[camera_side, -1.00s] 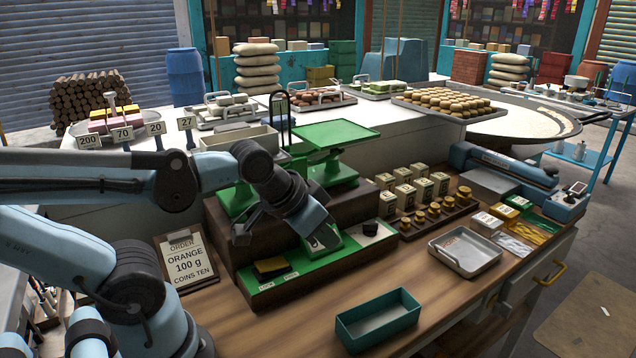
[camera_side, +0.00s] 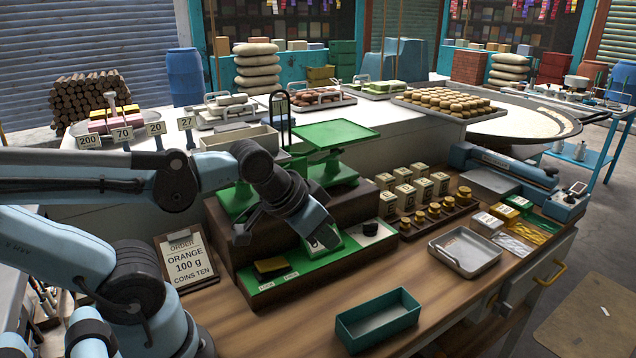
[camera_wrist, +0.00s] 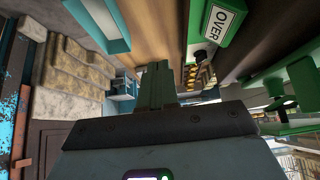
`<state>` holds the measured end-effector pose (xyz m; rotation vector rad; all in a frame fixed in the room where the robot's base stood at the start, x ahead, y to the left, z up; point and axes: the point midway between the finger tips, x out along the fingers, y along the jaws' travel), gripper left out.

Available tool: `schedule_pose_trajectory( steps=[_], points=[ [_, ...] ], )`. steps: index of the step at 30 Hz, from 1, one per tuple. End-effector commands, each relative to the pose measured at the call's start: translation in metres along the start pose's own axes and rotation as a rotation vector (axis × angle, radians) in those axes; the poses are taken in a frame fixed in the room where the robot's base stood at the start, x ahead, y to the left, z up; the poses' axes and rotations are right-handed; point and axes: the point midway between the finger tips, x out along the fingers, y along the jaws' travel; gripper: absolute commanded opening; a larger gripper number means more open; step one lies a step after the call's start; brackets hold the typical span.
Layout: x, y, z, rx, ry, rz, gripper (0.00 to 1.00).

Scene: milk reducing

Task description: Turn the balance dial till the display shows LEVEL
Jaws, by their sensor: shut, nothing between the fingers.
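The display, a white panel in a green frame, reads OVER in the wrist view (camera_wrist: 219,18). In the side view its panel is mostly hidden behind my gripper. A black round knob (camera_side: 370,228), which looks like the balance dial, sits on the green panel right of the display. A dark knob also shows beside the display in the wrist view (camera_wrist: 200,55). My gripper (camera_side: 331,240) is shut and empty, pointing down over the green panel, left of the knob. I cannot tell whether it touches anything. The green balance (camera_side: 337,134) stands behind, on the dark wooden stand.
An order board (camera_side: 186,260) reads ORANGE 100 g, COINS TEN. A teal tray (camera_side: 378,320) and a metal tray (camera_side: 465,252) stand in front. Brass weights (camera_side: 434,211) and several small boxes (camera_side: 405,195) stand right of the panel. The front counter is partly clear.

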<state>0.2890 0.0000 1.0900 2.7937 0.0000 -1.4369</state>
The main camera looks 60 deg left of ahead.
Motion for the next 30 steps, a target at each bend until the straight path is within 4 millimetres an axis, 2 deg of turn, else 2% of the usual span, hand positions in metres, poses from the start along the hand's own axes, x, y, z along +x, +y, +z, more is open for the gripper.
schedule_pose_trajectory(
  steps=[5, 6, 11, 14, 18, 23, 30],
  points=[
    [0.0, 0.0, 0.0, 0.0, 0.0, 0.0, 0.0],
    [0.0, 0.0, 0.0, 0.0, 0.0, 0.0, 0.03],
    [-0.002, -0.002, -0.008, -0.029, -0.017, -0.004, 0.28],
    [-0.004, -0.006, -0.024, -0.093, -0.055, -0.013, 0.43],
    [-0.006, -0.015, -0.055, -0.227, -0.135, -0.036, 0.64],
    [0.0, -0.027, -0.089, -0.389, -0.229, -0.074, 0.64],
    [0.021, -0.049, -0.133, -0.632, -0.363, -0.151, 0.64]
  ],
)
